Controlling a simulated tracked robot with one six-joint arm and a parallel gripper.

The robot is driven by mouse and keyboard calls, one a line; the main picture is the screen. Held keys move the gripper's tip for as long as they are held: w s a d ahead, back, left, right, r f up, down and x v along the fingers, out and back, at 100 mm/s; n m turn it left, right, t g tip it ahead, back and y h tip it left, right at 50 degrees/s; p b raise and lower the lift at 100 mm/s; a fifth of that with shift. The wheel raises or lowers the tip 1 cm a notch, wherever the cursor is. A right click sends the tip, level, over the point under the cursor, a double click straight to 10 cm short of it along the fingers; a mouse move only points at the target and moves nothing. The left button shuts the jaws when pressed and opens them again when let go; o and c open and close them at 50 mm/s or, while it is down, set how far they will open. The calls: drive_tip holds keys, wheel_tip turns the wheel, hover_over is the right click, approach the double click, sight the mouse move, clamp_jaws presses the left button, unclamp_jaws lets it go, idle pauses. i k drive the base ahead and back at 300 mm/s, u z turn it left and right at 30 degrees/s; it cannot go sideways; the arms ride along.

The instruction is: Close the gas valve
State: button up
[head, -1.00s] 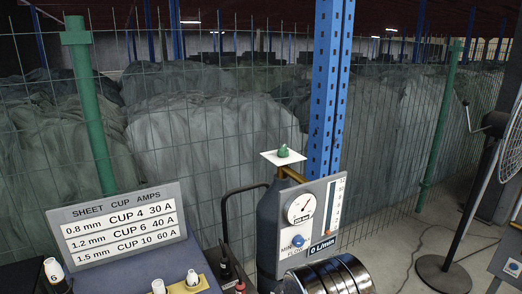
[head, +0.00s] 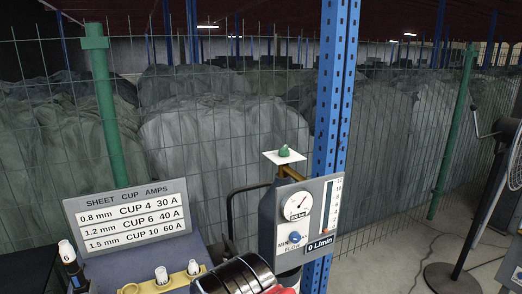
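A dark grey gas cylinder (head: 267,215) stands at centre right, with a brass-coloured fitting (head: 290,172) at its top. A green knob (head: 284,151) sits above it on a white square plate (head: 272,158). A grey panel (head: 325,190) in front carries a round gauge (head: 298,205), a blue MIN–MAX flow knob (head: 295,238) and a vertical flow scale (head: 332,205). Its label (head: 320,244) reads "0 L/min". The panel hides part of the cylinder. A dark banded part, apparently of my arm, is below the panel's left side. My gripper's fingers are not in view.
A blue perforated post (head: 334,100) stands just behind the panel. A wire fence with green posts (head: 106,120) runs behind. A sign of cup amps (head: 130,215) stands left, with white cups (head: 161,274) in front. A fan (head: 508,150) stands right.

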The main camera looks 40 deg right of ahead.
sight(284, 152)
drive_tip(key=u, duration=0.55)
drive_tip(key=k, duration=1.4)
drive_tip(key=z, duration=0.95)
drive_tip(key=i, duration=1)
drive_tip(key=z, duration=0.05)
